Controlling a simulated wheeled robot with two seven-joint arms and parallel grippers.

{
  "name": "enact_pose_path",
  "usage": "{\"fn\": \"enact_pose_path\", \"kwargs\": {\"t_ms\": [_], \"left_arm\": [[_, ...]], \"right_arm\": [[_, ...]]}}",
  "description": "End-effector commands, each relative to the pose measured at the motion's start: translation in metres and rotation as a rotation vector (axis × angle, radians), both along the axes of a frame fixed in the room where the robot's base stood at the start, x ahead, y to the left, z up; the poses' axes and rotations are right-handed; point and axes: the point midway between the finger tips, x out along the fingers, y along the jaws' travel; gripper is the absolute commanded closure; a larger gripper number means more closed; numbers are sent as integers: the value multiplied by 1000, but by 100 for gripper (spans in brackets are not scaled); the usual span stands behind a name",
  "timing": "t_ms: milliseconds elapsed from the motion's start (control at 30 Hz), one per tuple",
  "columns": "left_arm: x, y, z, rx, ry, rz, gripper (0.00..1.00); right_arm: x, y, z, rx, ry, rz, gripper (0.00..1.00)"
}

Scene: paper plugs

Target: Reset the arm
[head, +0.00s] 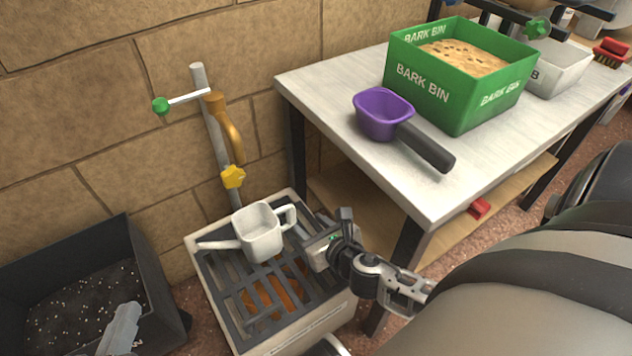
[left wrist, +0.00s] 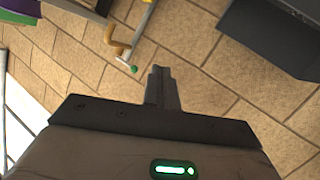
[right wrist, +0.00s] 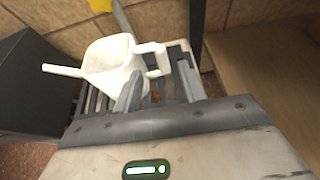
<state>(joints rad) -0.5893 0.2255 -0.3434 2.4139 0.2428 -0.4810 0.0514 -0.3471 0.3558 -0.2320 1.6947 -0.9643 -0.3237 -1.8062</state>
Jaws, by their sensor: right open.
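My right gripper (head: 324,236) is open beside the white jug (head: 260,232), at the right side of the slatted drain stand. In the right wrist view, the jug (right wrist: 110,68) stands upright just beyond the open fingers (right wrist: 158,88). Its handle shows in line with the gap, and nothing is gripped. My left gripper (head: 124,322) is low at the left, over the front of the dark bin. In the left wrist view its fingers (left wrist: 162,85) are together with nothing between them, facing the brick wall.
A dark bin (head: 160,285) with speckled soil stands left of the slatted stand (head: 215,290). Behind it rises a pipe with a yellow knob (head: 233,177) and a green-ended crank (head: 160,105). The table (head: 440,195) holds a purple scoop (head: 380,112) and a green bark bin (head: 430,95).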

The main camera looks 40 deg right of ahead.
Motion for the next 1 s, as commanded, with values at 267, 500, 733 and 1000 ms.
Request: {"fn": "enact_pose_path", "kwargs": {"t_ms": [267, 500, 733, 1000], "left_arm": [[0, 2, -1, 25, 1, 1, 100], [0, 2, -3, 25, 6, 0, 100], [-1, 1, -2, 19, 9, 3, 100], [0, 9, 1, 84, 91, 18, 100]], "right_arm": [[-17, 1, 8, 0, -1, 0, 58], [-17, 1, 7, 0, -1, 0, 58], [-17, 1, 7, 0, -1, 0, 58], [-17, 1, 47, 0, -1, 0, 58]]}}
